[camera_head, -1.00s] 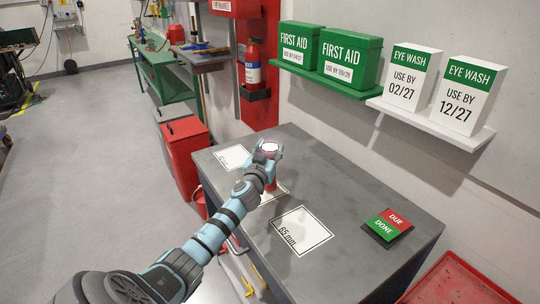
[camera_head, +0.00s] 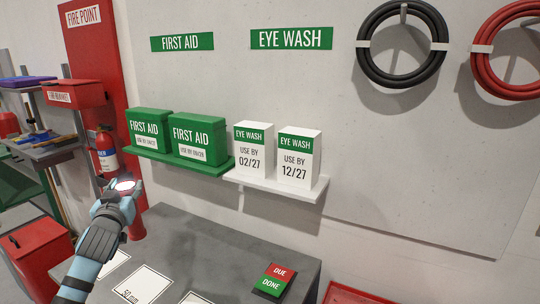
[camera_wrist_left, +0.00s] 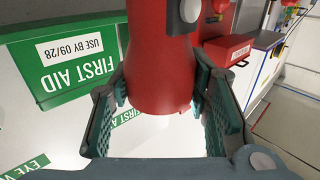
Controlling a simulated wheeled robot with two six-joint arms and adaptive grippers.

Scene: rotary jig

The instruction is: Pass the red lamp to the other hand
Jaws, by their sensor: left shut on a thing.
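The red lamp, with a pale round face, is in my left gripper (camera_head: 122,192) at the left of the head view. Its red lower body (camera_head: 137,228) shows below the fingers, over the far left part of the grey table. In the left wrist view the lamp's red body (camera_wrist_left: 160,60) stands between the two teal-padded fingers (camera_wrist_left: 160,115), which are shut on it. A dark grey part with a pale round spot shows on the lamp there. Part of the lamp is hidden by the fingers. My right gripper is in neither view.
The grey table (camera_head: 205,250) has white marked cards (camera_head: 143,284) and a red-green DUE/DONE block (camera_head: 274,282). Behind it, a white shelf (camera_head: 270,188) holds eye wash boxes and a green shelf holds first aid boxes (camera_head: 198,138). A fire extinguisher (camera_head: 106,150) hangs at left.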

